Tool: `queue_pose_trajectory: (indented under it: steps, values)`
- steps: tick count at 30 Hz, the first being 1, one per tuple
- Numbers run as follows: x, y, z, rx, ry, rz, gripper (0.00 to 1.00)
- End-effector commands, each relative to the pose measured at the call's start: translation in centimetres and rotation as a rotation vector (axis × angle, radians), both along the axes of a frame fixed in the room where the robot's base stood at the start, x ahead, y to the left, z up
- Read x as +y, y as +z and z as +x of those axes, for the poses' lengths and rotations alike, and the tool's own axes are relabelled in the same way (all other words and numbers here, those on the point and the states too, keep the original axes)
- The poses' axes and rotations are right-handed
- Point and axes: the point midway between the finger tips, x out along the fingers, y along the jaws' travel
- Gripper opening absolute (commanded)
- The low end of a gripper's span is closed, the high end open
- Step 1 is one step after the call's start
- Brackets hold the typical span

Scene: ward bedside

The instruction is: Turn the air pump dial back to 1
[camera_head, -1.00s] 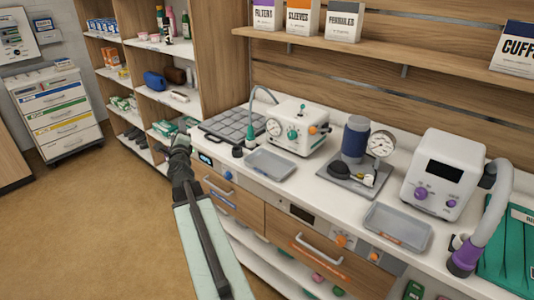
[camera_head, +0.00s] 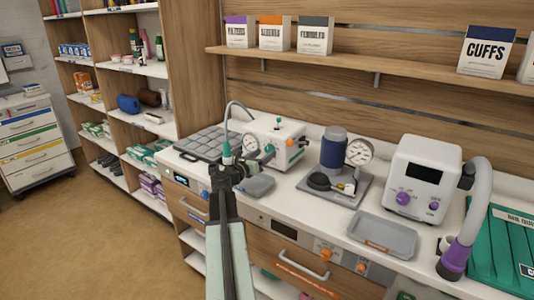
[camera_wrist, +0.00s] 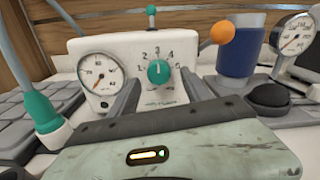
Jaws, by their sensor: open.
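The air pump is a white box with a round gauge, on the counter in the head view (camera_head: 285,157) and filling the upper middle of the wrist view (camera_wrist: 115,52). Its green dial (camera_wrist: 158,72) faces the wrist camera, right of the gauge (camera_wrist: 100,84). The dial's white mark points roughly straight up, near the 3; the exact setting is hard to read. My gripper (camera_wrist: 160,88) is open, one finger on each side below the dial; I cannot tell whether they touch it. In the head view my gripper (camera_head: 226,172) is in front of the pump's left side.
A green hose connector (camera_wrist: 42,110) stands close left of the pump. An orange knob (camera_wrist: 222,32) sticks out on its right, before a blue cylinder (camera_wrist: 240,45).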

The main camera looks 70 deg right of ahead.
Motion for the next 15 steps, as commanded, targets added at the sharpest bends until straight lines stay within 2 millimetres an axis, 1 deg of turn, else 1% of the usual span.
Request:
queue_pose_trajectory:
  steps: [1,4,11,12,14,15]
  values:
    - [-1.2,0.0,-0.2,0.0,-0.002,0.0,0.57]
    - [-2.3,0.0,-0.5,0.001,0.0,0.0,0.57]
    - [-2.4,0.0,-0.7,0.001,0.0,0.0,0.57]
    - [-2.4,0.0,-0.6,0.001,0.0,0.0,0.51]
    - [-2.4,0.0,-0.7,0.001,0.0,0.0,0.35]
    - [-2.4,0.0,-0.7,0.001,0.0,0.0,0.23]
